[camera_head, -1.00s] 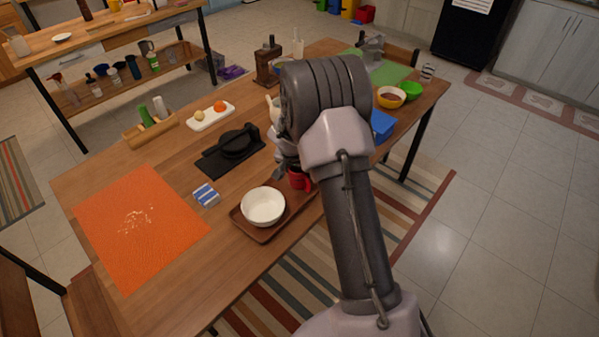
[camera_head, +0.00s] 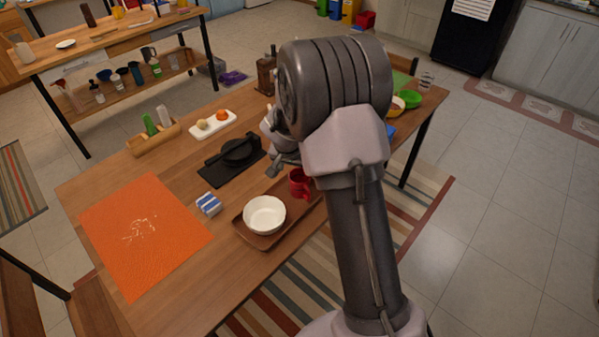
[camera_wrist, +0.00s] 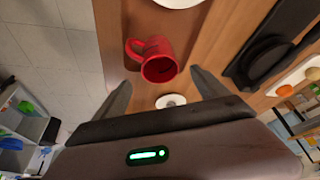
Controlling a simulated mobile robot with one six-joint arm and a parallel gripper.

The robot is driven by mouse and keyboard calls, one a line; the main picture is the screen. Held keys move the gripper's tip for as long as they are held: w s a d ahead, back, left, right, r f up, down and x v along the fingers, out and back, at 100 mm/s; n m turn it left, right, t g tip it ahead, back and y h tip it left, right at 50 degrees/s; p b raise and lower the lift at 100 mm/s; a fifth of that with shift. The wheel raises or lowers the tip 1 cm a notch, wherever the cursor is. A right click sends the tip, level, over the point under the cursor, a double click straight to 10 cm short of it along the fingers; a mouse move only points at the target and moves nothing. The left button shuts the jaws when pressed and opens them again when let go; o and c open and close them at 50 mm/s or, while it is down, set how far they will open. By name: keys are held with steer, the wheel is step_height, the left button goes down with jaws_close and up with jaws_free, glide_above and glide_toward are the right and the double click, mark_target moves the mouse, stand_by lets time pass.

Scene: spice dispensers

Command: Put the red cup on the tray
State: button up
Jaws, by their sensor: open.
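The red cup (camera_head: 300,183) stands upright on the back right part of the brown wooden tray (camera_head: 240,224), behind the white bowl (camera_head: 264,215). In the wrist view the cup (camera_wrist: 160,68) shows its open rim and its handle at the left, with the edge of the bowl (camera_wrist: 180,2) at the top. My gripper (camera_wrist: 160,78) is open and empty. The cup is in front of the gap between its fingers, with clear space around it. In the head view my gripper (camera_head: 276,168) is partly hidden by my arm, just behind and left of the cup.
A blue-and-white box (camera_head: 208,204) stands left of the tray, and an orange mat (camera_head: 145,235) lies farther left. A black press (camera_head: 236,155) and a white dish (camera_head: 212,124) are behind. In the wrist view a small white round thing (camera_wrist: 170,101) lies beyond the cup.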

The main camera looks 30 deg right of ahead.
steer(key=s+a+f+v, duration=0.1)
steer(key=s+v, duration=0.2)
steer(key=v, duration=1.5)
steer(key=s+a+r+n+t+y, duration=0.1)
steer(key=s+a+r+n+y, duration=0.1)
steer(key=s+a, duration=0.4)
steer(key=s+a+r+n+t+y, duration=0.1)
steer(key=s+a+r, duration=0.4)
steer(key=s, duration=1)
steer(key=a+n+y, duration=0.1)
steer(key=a+y, duration=0.1)
steer(key=shift+s+a+r+n+t, duration=0.25)
steer(key=shift+s+r+n+t, duration=0.05)
steer(key=shift+s, duration=0.1)
